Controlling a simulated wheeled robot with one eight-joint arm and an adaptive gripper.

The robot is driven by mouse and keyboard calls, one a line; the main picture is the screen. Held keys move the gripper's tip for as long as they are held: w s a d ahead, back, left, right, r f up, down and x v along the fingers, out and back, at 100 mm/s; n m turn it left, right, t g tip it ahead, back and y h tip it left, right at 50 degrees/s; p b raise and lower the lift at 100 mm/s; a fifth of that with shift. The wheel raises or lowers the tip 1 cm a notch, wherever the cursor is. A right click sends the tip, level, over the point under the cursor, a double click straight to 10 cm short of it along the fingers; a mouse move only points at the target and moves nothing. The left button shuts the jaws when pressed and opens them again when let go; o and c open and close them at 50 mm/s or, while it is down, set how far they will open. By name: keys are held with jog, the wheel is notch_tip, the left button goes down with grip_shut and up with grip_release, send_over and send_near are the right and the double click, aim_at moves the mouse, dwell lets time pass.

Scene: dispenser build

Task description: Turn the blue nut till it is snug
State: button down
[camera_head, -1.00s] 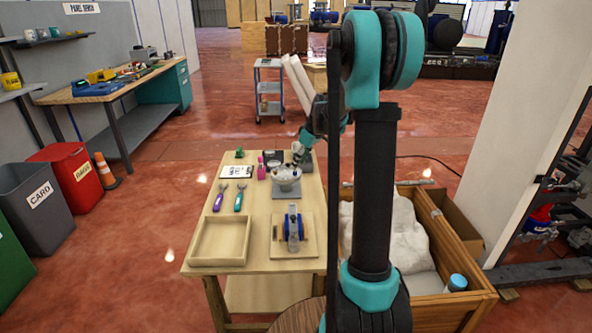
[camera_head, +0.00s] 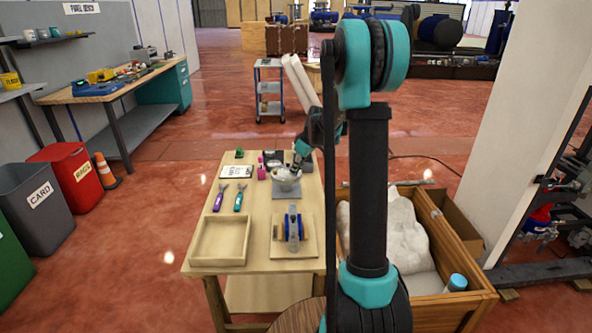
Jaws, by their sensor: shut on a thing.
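My gripper (camera_head: 297,163) is small in the picture, at the pale round bowl-like body (camera_head: 283,181) on a grey pad (camera_head: 285,194). It points down at the body's top right side. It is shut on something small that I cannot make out. I cannot pick out the blue nut; it may be hidden by the gripper or too small to see. A blue and grey device (camera_head: 293,223) stands on a wooden board nearer the front, apart from the gripper.
An empty wooden tray (camera_head: 219,262) is at the table's front left. Pliers with purple handles (camera_head: 218,202) and green handles (camera_head: 238,200) lie left of the pad. A white card (camera_head: 236,172), a pink item (camera_head: 261,172) and dark items lie behind. A wooden crate (camera_head: 455,262) stands right of the table.

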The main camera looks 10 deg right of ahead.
jog(key=shift+m, duration=0.3)
jog(key=m+h, duration=0.1)
jog(key=m, duration=0.1)
jog(key=m+t+h, duration=0.1)
jog(key=m, duration=0.2)
jog(key=shift+a, duration=0.15)
jog(key=m+h, duration=0.1)
jog(key=m, duration=0.4)
jog(key=shift+a+h, duration=0.1)
jog(key=shift+h, duration=0.3)
jog(key=shift+m, duration=0.3)
jog(key=c, duration=1.5)
grip_release()
jog(key=shift+s, duration=0.1)
jog(key=v, duration=1.2)
